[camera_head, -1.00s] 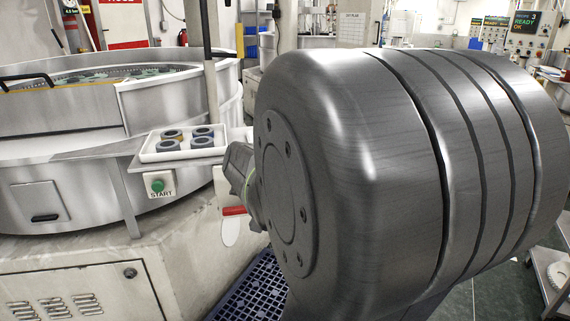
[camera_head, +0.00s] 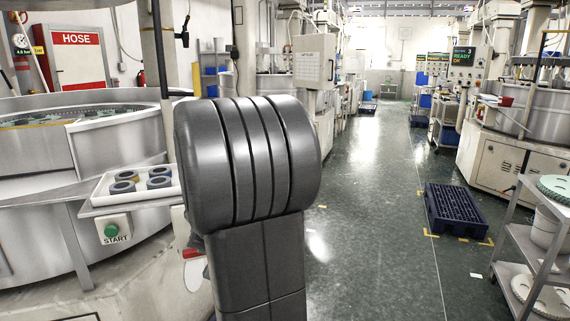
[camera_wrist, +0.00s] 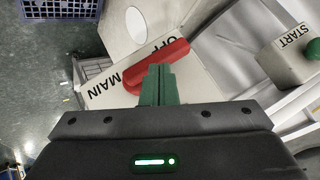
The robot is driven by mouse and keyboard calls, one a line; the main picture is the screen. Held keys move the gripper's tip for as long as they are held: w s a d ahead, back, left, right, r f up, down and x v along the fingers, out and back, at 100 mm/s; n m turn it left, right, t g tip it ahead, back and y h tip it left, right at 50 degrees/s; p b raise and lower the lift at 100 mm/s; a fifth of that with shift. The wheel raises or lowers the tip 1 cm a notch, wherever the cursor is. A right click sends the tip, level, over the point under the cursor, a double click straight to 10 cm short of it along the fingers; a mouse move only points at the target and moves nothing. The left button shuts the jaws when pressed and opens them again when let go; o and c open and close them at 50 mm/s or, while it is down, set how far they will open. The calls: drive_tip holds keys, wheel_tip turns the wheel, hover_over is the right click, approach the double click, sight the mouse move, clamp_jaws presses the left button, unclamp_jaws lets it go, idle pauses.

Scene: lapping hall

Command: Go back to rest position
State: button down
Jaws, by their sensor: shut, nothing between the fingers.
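My gripper (camera_wrist: 157,84) shows in the wrist view with its green fingers together and nothing between them. Beyond the fingertips is a red switch handle (camera_wrist: 172,60) on a plate marked MAIN and OFF (camera_wrist: 130,20); I cannot tell from this view whether the fingers touch it. A green START button (camera_wrist: 312,48) sits to the right there. In the head view my arm's dark grey links fill the middle, and my gripper is hidden behind them.
A white tray (camera_head: 98,196) with several dark rings stands on a shelf of the round machine (camera_head: 40,158) at left, above the START button (camera_head: 111,230). A dark blue pallet (camera_head: 458,212) and a metal cart (camera_head: 512,262) stand at right. The aisle floor (camera_head: 370,160) between is clear.

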drive_tip(key=w+d+m+y+b, duration=0.1)
drive_tip(key=y, duration=0.1)
drive_tip(key=w+d+r+m+y+b, duration=0.1)
drive_tip(key=w+y, duration=0.1)
drive_tip(key=w+d+m+y+b, duration=0.1)
drive_tip(key=y, duration=0.2)
drive_tip(key=shift+w+d+r+m+b, duration=0.2)
drive_tip(key=shift+w+r+m+b, duration=0.1)
drive_tip(key=shift+r+m+b, duration=0.1)
idle(0.3)
drive_tip(key=shift+s+a, duration=0.1)
idle(0.3)
drive_tip(key=shift+s+a+f+n+g+h+p, duration=0.15)
drive_tip(key=shift+s+a+f+n+h, duration=0.15)
drive_tip(key=shift+s+f+h, duration=0.2)
drive_tip(key=shift+s+a+f+n+g+h+p, duration=0.2)
drive_tip(key=shift+s+a+f+h, duration=0.15)
drive_tip(key=shift+f+h, duration=0.2)
drive_tip(key=shift+d, duration=0.1)
